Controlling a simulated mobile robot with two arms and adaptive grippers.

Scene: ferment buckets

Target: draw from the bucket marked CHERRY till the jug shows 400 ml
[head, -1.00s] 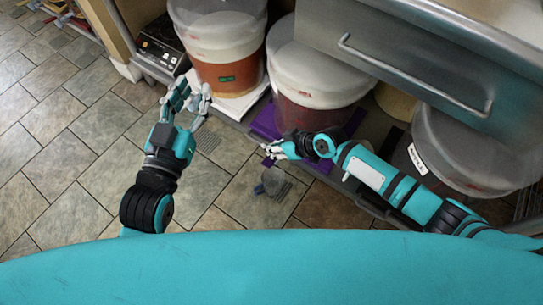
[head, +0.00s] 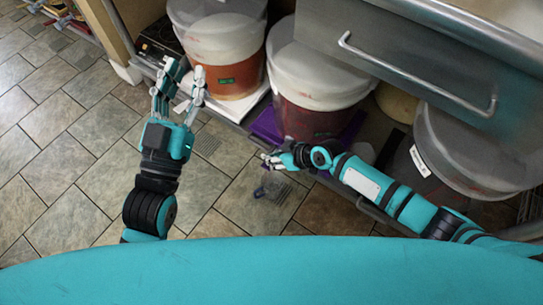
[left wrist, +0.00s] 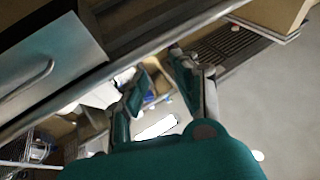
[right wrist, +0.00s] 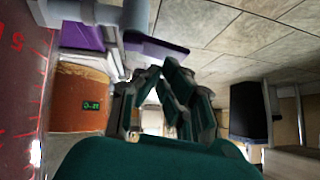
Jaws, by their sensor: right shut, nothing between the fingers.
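A bucket of dark red liquid (head: 308,118) stands on a purple mat (head: 265,126) in the middle of the head view. To its left is a bucket of orange-brown liquid (head: 228,76) with a small green label, too small to read; it also shows in the right wrist view (right wrist: 80,100). My right gripper (head: 271,160) is shut and empty in front of the red bucket. My left gripper (head: 181,78) is open and empty, left of the orange-brown bucket.
Another bucket (head: 462,150) with a white label (head: 419,160) stands at the right, beyond my right arm. A steel drawer front with a handle (head: 420,75) overhangs the buckets. A dark device (head: 158,38) sits at the back left. The tiled floor (head: 75,150) at left is clear.

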